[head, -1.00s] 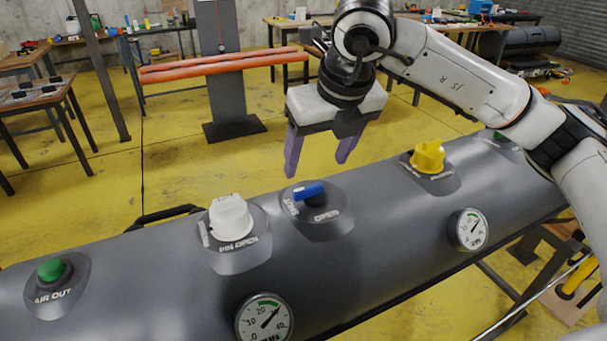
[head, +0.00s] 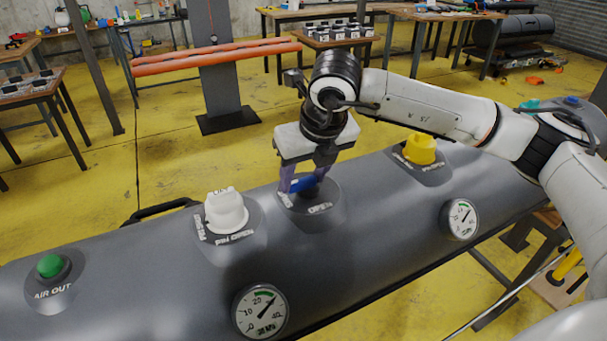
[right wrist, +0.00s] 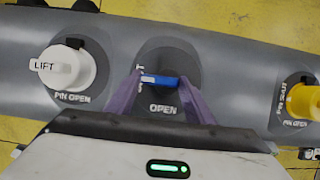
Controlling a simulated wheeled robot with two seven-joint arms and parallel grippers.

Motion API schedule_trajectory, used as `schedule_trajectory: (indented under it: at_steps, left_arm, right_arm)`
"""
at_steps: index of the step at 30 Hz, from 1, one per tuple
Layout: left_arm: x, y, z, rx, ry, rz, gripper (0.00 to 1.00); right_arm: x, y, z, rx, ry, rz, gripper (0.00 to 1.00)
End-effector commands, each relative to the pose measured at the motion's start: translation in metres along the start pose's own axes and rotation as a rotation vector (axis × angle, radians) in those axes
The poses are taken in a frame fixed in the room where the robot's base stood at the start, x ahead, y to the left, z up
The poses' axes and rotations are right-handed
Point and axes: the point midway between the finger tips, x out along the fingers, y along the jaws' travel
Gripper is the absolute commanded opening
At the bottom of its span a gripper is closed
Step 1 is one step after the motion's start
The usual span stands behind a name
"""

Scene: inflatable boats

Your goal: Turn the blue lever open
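The blue lever (head: 303,184) sits on a round dark base on top of the grey cylinder (head: 130,250), with OPEN printed in front of it. In the right wrist view the blue lever (right wrist: 160,81) lies crosswise, pointing left-right, beside the OPEN label. My right gripper (head: 302,184) is down at the lever, its purple fingers apart. In the right wrist view my right gripper (right wrist: 161,84) has one finger at each end of the lever; I cannot tell whether they touch it. My left gripper is not in view.
A white PIN OPEN knob (head: 226,212) stands left of the lever and a yellow knob (head: 420,150) to the right. A green AIR OUT button (head: 50,265) is at far left. Gauges (head: 261,311) face the front. Tables and an orange-barred post (head: 218,85) stand behind.

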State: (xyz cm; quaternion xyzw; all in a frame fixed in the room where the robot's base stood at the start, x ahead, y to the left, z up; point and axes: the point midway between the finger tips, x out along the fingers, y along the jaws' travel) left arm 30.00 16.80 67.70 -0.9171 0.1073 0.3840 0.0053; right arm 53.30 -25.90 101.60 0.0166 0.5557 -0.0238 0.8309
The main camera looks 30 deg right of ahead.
Motion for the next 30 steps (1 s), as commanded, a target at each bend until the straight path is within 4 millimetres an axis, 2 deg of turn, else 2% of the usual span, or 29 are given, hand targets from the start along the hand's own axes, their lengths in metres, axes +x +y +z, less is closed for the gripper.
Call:
schedule_trajectory:
  at_steps: [1, 3, 14, 30]
  left_arm:
    - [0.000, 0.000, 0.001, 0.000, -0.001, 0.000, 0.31]
    - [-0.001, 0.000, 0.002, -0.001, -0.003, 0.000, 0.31]
    - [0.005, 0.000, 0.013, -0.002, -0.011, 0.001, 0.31]
    - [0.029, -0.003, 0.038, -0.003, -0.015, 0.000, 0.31]
  right_arm:
    - [0.000, 0.000, 0.000, 0.000, 0.000, 0.000, 0.35]
    - [0.000, 0.000, 0.000, 0.000, 0.000, 0.000, 0.26]
    - [0.001, -0.001, -0.002, -0.058, -0.001, 0.025, 0.26]
    - [-0.001, -0.007, -0.005, -0.465, -0.003, 0.194, 0.26]
